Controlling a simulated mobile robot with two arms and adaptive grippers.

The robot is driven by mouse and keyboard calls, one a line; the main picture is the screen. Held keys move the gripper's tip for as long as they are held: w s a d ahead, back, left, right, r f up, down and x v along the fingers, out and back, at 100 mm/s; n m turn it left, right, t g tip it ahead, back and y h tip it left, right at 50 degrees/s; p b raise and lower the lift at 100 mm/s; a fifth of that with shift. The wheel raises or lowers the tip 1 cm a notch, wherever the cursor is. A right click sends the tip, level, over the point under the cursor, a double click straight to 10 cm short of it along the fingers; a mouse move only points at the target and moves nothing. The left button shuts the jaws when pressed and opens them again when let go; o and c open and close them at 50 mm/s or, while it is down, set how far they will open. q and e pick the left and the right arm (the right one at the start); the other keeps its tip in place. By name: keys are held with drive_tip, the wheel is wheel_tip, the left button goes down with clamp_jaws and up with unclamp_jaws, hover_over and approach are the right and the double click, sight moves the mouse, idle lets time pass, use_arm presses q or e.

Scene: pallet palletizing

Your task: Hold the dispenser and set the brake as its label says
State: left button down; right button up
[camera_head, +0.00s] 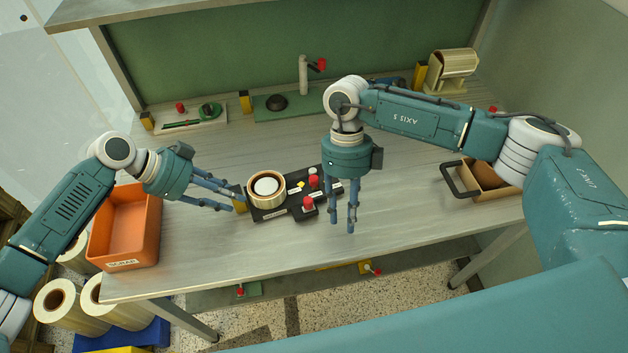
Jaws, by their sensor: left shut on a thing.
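The dispenser (272,214) sits mid-table: a black base with a pale roll (266,189) on its left part. Red knobs (309,204), small white labels and a yellow mark show on its right part. The label text is too small to read.
An orange scrap bin (125,225) stands at the table's left end. A brown box with a black handle (487,180) is at the right. A green plate with a post (287,107), a small tray (185,118) and a cream roll unit (452,70) line the back. The front right tabletop is clear.

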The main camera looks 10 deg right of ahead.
sight(314, 178)
drive_tip(key=w+a+r+n+t, duration=0.1)
drive_tip(key=w+r, duration=0.1)
drive_tip(key=w, duration=0.2)
drive_tip(key=w+a+r+n+t, duration=0.1)
drive_tip(key=w+a+r+t, duration=0.1)
drive_tip(key=w, duration=0.1)
drive_tip(key=w+a+r+n+t, duration=0.1)
drive_tip(key=w+r, duration=0.2)
drive_tip(key=w, duration=0.1)
drive_tip(key=shift+w+a, duration=0.35)
drive_tip(key=shift+a, duration=0.05)
drive_tip(key=shift+f, duration=3.4)
clamp_jaws()
